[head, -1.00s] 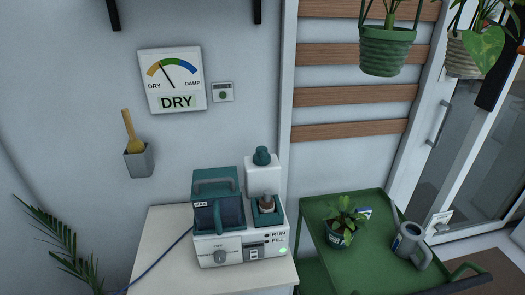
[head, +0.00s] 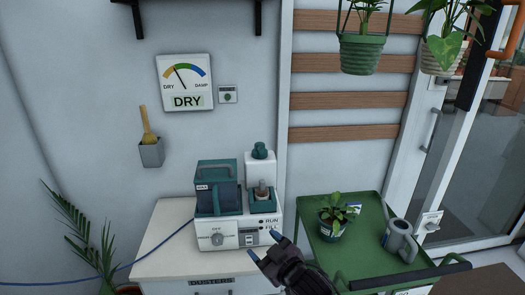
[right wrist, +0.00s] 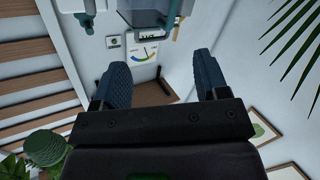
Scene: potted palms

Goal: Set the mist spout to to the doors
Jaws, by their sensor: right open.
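A white and teal humidifier (head: 235,232) stands on a white cabinet, with a blue water tank (head: 216,188) at its left. At its back right a white upright part carries a rounded teal top (head: 259,151), which looks like the mist spout; its facing is too small to tell. Glass doors (head: 470,150) are at the far right. My right gripper (head: 264,246) is open and empty, in front of the humidifier's lower right front and below the teal top. The right wrist view shows its spread fingers (right wrist: 160,72), with part of the humidifier beyond them. My left gripper is not in view.
A green cart (head: 375,235) with a potted plant (head: 333,216) and a watering can (head: 399,240) stands to the right. A gauge (head: 185,82) reading DRY hangs on the wall. Hanging pots (head: 361,54) are at upper right. A blue cord runs left from the humidifier.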

